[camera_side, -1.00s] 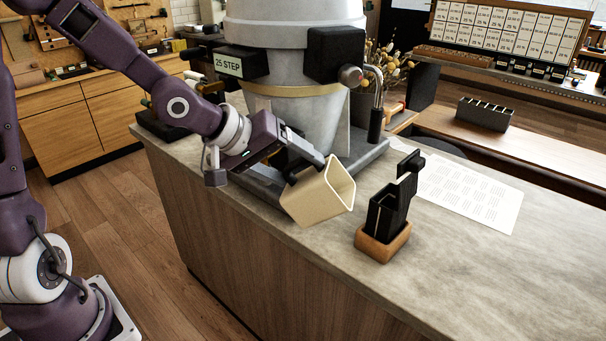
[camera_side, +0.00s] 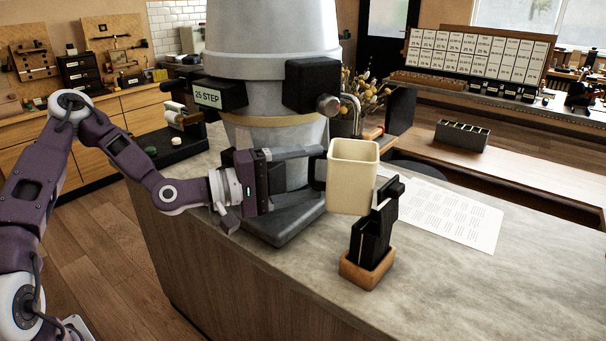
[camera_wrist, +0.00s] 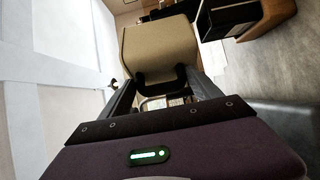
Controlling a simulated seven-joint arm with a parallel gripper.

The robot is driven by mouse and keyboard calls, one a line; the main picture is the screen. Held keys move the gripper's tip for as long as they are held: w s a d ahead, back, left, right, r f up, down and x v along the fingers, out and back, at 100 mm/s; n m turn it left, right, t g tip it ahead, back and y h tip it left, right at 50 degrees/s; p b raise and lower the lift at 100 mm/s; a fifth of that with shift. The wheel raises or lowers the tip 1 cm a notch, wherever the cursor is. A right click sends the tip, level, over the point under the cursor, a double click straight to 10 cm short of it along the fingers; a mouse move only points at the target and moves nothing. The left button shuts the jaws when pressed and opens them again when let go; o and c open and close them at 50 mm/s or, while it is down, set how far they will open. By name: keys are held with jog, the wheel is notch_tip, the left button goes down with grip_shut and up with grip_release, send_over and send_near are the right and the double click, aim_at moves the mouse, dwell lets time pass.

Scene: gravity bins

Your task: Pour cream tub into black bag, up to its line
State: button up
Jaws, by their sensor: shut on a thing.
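The cream tub (camera_side: 352,180) is held in the air, nearly upright, with its square mouth facing up. My gripper (camera_side: 318,172) is shut on it from the left side. The tub also shows in the wrist view (camera_wrist: 158,48) between the fingers (camera_wrist: 165,90). What is inside the tub cannot be made out. The black bag (camera_side: 369,241) stands upright in a wooden base on the counter, below and a little right of the tub. The bag's line and inside are not visible.
A large grey hopper machine (camera_side: 273,120) labelled "25 STEP" stands close behind my gripper. A printed sheet (camera_side: 450,213) lies on the counter (camera_side: 480,285) to the right. The counter's front right is clear.

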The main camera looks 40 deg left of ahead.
jog(key=shift+s+d+r, duration=0.15)
jog(key=shift+s+r, duration=0.05)
jog(key=shift+f, duration=1.45)
jog(key=r+m+g+y, duration=0.1)
jog(key=r, duration=0.1)
jog(key=a+r+m+g+y, duration=0.1)
jog(key=r, duration=0.1)
jog(key=shift+s+r+g, duration=0.15)
jog(key=shift+r+g, duration=0.15)
jog(key=shift+g, duration=0.1)
jog(key=r+g+y, duration=0.1)
jog(key=r, duration=0.1)
jog(key=d+r+m+g+y, duration=0.1)
jog(key=r+y, duration=0.1)
jog(key=shift+w+r, duration=0.15)
jog(key=shift+w, duration=0.05)
jog(key=shift+m, duration=0.3)
